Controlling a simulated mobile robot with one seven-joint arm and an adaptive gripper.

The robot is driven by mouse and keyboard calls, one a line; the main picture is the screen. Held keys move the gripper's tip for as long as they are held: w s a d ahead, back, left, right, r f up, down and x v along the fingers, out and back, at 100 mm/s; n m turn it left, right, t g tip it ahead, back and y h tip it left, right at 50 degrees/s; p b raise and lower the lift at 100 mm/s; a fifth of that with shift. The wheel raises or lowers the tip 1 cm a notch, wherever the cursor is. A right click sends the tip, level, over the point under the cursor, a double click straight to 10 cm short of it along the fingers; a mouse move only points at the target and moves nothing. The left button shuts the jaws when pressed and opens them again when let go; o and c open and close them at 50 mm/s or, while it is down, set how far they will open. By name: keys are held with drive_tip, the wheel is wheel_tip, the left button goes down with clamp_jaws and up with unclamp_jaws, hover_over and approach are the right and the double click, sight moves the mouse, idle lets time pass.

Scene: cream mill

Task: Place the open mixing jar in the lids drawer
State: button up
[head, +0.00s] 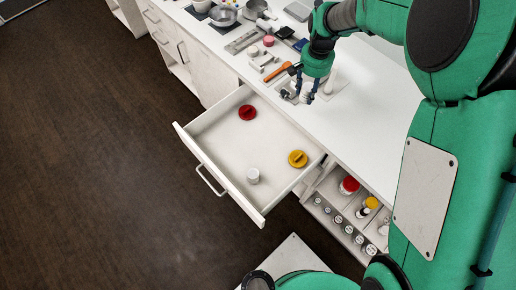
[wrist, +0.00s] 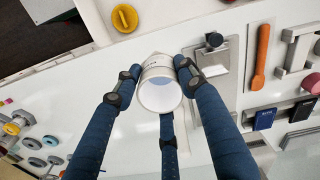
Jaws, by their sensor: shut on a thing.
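My gripper (head: 305,88) is shut on the open mixing jar, a white cup-like cylinder above the white counter. In the wrist view the jar (wrist: 160,88) sits between my dark blue fingers (wrist: 158,78), its open mouth facing the camera. In the head view the jar (head: 306,98) is small and partly hidden by the fingers. The lids drawer (head: 222,178) is pulled out, to the left of and below my gripper. A red lid (head: 248,112), a yellow lid (head: 297,158) and a small white cylinder (head: 253,176) are in it. The yellow lid (wrist: 124,18) also shows in the wrist view.
An orange spatula (head: 278,71) and a grey scale-like device (wrist: 213,65) lie near my gripper on the counter. Pans (head: 222,15) stand farther back. An open compartment (head: 350,205) with several jars is right of the drawer. The drawer floor has bare room between its contents.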

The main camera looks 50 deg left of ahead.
drive_tip(key=s+a+n+b, duration=0.1)
drive_tip(key=s+a+b, duration=0.1)
drive_tip(key=s+a, duration=0.35)
drive_tip(key=s+a+n+b, duration=0.1)
drive_tip(key=s+a+b, duration=0.1)
drive_tip(key=s, duration=0.6)
drive_tip(key=n+b, duration=0.2)
drive_tip(key=b, duration=0.1)
hover_over(239, 152)
wheel_tip(239, 152, down, 17)
drive_tip(key=shift+w+f, duration=0.1)
drive_tip(key=shift+f, duration=0.45)
drive_tip(key=shift+f+b, duration=0.4)
drive_tip(key=shift+f, duration=2.7)
drive_tip(key=shift+f+b, duration=0.4)
drive_tip(key=shift+f, duration=1.45)
drive_tip(key=shift+f, duration=0.2)
